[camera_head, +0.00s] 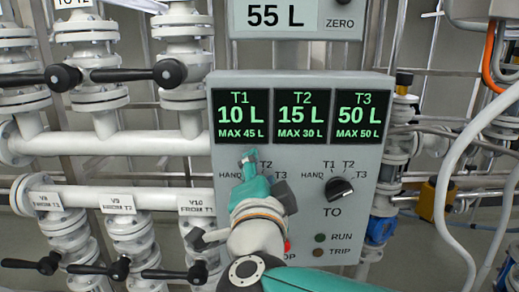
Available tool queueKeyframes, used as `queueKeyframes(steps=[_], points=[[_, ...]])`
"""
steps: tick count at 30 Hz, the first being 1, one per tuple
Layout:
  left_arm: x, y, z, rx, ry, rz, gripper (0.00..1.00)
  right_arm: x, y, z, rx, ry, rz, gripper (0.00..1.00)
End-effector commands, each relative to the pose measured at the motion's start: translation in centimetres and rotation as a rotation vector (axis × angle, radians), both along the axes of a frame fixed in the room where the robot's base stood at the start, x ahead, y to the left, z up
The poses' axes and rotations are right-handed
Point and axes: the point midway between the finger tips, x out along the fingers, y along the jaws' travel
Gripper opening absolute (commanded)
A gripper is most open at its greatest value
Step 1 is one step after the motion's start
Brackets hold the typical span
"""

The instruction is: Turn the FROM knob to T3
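A grey control panel (368,215) faces me, with screens reading T1 10 L, T2 15 L and T3 50 L. My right gripper (250,160), teal with dark parts, reaches up in front of the panel's left dial. It covers the FROM knob and most of its label, so I cannot see where that knob points. The labels HAND, T2 and T3 show around the gripper. Whether its fingers are open or shut on the knob cannot be told. The black TO knob (339,189) to the right is uncovered. My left gripper is not in view.
White pipes and valves with black handles (62,77) fill the left side. RUN and TRIP lamps (319,245) sit below the TO knob. A display reading 55 L (276,17) is above the panel. Hoses and cables (470,150) hang at the right.

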Motion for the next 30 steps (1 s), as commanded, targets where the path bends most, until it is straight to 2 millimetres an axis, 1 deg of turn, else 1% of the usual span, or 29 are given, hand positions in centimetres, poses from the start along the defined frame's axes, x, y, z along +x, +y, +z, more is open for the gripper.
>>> queueKeyframes(steps=[1,3,6,9,13,20,24,27,30], points=[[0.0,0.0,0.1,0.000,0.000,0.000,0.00,-0.1,0.0,1.6,0.010,-0.009,0.002,0.38],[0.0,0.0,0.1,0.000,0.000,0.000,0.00,-0.1,0.0,2.8,0.010,-0.008,0.002,0.38],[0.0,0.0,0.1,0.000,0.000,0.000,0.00,-0.1,0.0,4.2,0.007,-0.005,0.002,0.38],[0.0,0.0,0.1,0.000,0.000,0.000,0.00,0.0,0.0,5.1,0.006,-0.003,0.001,0.38],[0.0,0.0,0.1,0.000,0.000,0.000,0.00,0.0,0.0,5.6,0.004,-0.001,0.002,0.38],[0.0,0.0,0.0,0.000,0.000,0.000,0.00,0.0,0.0,5.6,0.003,0.000,0.002,0.38],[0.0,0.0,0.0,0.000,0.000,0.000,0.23,0.0,0.0,5.6,0.003,0.000,0.002,0.38],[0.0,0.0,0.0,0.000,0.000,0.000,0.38,0.0,0.0,5.5,0.003,0.000,0.001,0.38],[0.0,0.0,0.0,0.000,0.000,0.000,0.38,0.0,0.0,5.5,0.003,0.001,0.000,0.38]])
